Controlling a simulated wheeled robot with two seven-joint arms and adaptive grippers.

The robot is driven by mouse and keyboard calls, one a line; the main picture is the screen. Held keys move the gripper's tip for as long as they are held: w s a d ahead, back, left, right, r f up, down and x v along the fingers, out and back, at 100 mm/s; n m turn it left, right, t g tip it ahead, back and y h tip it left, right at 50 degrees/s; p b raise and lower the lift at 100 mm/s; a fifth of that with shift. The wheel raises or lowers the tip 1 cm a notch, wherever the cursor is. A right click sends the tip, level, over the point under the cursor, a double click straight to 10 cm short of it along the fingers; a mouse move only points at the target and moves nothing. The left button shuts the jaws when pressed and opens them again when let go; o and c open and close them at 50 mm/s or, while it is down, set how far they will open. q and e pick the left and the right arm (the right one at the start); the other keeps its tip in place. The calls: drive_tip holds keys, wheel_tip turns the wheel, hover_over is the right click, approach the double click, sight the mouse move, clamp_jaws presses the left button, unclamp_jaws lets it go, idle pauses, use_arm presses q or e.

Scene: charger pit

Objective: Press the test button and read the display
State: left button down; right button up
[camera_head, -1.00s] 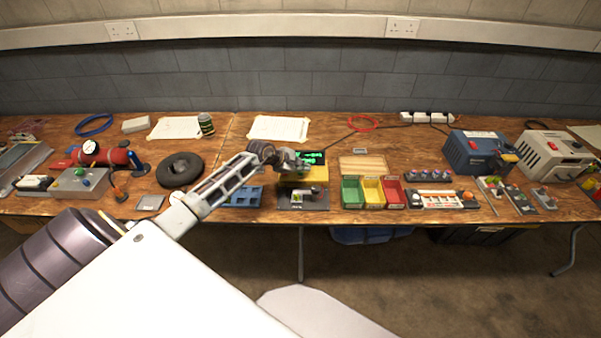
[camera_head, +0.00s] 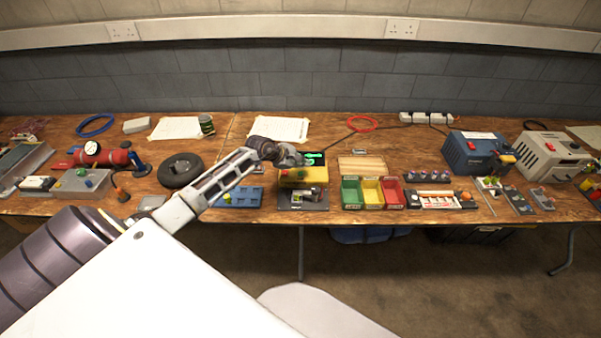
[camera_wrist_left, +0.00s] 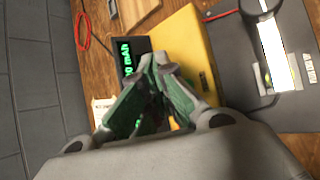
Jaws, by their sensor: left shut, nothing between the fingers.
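A yellow box (camera_head: 312,175) stands upright near the front middle of the bench, with small red and green spots on its face. A black display (camera_head: 316,158) with lit green characters stands behind it. My left gripper (camera_head: 298,159) is shut and empty over the yellow box's upper left, in front of the display. Its fingertips show beside the yellow box (camera_wrist_left: 193,42) in the left wrist view; contact cannot be told. The test button cannot be made out for certain. My right gripper is out of view.
A dark cradle (camera_head: 290,203) lies just in front of the yellow box. Green, yellow and red bins (camera_head: 372,193) stand to its right, a blue tray (camera_head: 240,197) to its left. A red cable loop (camera_head: 362,123) lies behind.

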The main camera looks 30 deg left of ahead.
sight(302, 175)
use_arm(q)
wheel_tip(302, 175, up, 4)
drive_tip(key=shift+f+p, duration=0.15)
drive_tip(key=shift+p, duration=0.75)
idle(0.6)
